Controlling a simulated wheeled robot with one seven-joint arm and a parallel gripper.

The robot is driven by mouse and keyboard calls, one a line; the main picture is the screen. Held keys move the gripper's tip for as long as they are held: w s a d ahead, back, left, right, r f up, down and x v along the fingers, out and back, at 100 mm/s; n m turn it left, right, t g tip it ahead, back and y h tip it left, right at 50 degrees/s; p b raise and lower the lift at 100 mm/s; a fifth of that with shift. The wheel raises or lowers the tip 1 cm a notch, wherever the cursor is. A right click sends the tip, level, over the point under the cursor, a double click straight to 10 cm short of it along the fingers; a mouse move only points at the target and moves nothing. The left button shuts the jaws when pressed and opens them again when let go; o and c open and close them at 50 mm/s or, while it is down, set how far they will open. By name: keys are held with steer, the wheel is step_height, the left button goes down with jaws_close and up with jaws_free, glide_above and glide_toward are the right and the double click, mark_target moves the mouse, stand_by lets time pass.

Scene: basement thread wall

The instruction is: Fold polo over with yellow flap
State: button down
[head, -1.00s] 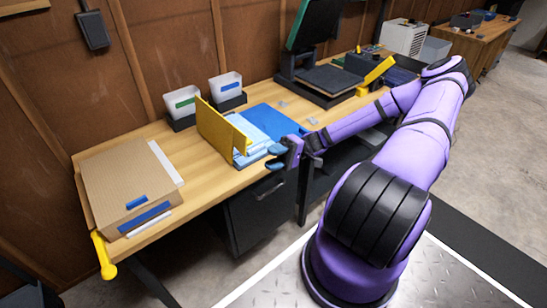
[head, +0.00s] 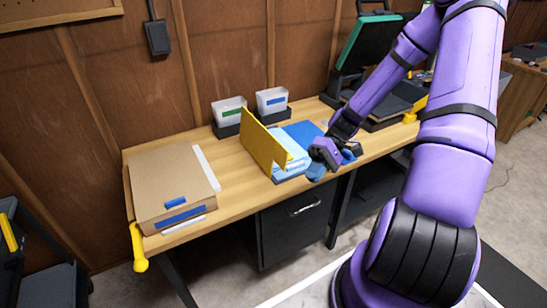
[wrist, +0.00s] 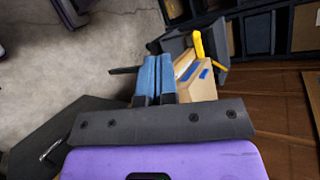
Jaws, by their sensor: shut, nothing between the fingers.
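The yellow flap (head: 263,143) stands raised on its edge on the workbench, at the left side of the folding board. The light blue polo (head: 291,164) lies beside the flap on its right, partly hidden by it. A blue panel of the board (head: 304,133) lies flat behind the polo. My gripper (head: 316,170) is just right of the polo at the bench's front edge; I cannot tell whether it touches anything. In the wrist view my gripper (wrist: 156,64) has its blue fingers together, with nothing seen between them.
A cardboard box (head: 170,185) with blue labels sits on the left of the bench. A monitor (head: 367,45) stands further right. A drawer unit (head: 297,222) is below.

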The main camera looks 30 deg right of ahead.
steer(key=shift+s+a+r+n+t+h, duration=0.55)
steer(key=shift+s+a+r+t+h, duration=1.15)
steer(key=shift+r, duration=3.05)
steer(key=shift+s+a+r+n+t+h, duration=0.65)
steer(key=shift+r+h, duration=1.9)
steer(key=shift+r, duration=2.25)
steer(key=shift+s+a+r+n+t+h, duration=0.4)
steer(key=shift+s+a+r+t+h, duration=1.3)
steer(key=shift+r, duration=3.05)
steer(key=w+a+f+n+g+h, duration=0.1)
steer(key=w+f+n+g+h, duration=0.25)
steer(key=w+f+n, duration=0.4)
steer(key=w+f+n+g+h, duration=0.2)
steer(key=w+f+n+h, duration=0.25)
steer(key=w+n, duration=0.45)
steer(key=w+a+f+n+h, duration=0.35)
steer(key=w+f+n, duration=0.3)
steer(key=f, duration=0.25)
steer(key=n+t+h, duration=0.3)
steer(key=n+h, duration=0.2)
steer(key=n, duration=0.4)
glide_toward(280, 155)
steer(key=d, duration=0.5)
steer(key=d+f, duration=0.1)
steer(key=d, duration=0.1)
steer(key=shift+w+d, duration=0.2)
